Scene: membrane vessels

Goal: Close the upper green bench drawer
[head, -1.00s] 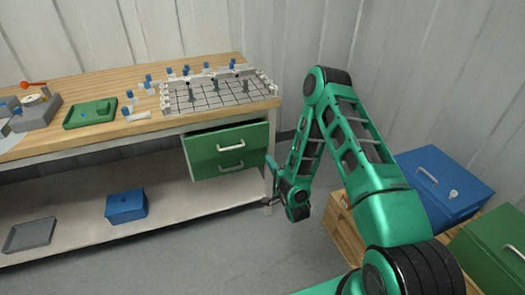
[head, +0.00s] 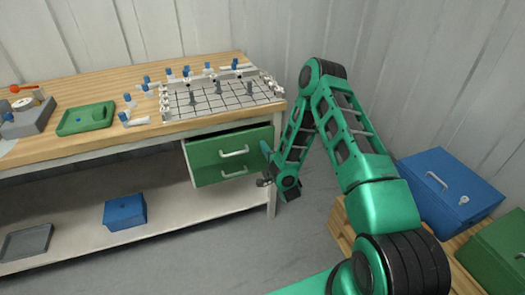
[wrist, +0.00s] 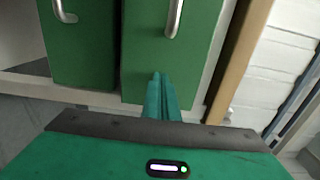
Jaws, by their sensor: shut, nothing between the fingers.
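The upper green drawer (head: 210,151) hangs under the right end of the bench. Its front stands out from the frame, with a dark gap above it, so it looks partly open. The lower green drawer (head: 208,177) sits just below. My gripper (head: 264,182) is close to the right end of the drawer fronts, its fingers shut and empty. In the wrist view, which is turned sideways, the closed fingertips (wrist: 158,76) overlap the upper drawer front (wrist: 145,45), beside its metal handle (wrist: 173,18). The lower drawer front (wrist: 85,50) is to the left. I cannot tell whether the fingertips touch.
The bench's right leg (head: 272,200) stands beside my gripper. A blue box (head: 125,211) and a grey tray (head: 27,242) lie on the lower shelf. A blue case (head: 450,185) and a green case (head: 497,250) are at right. Open floor lies before the bench.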

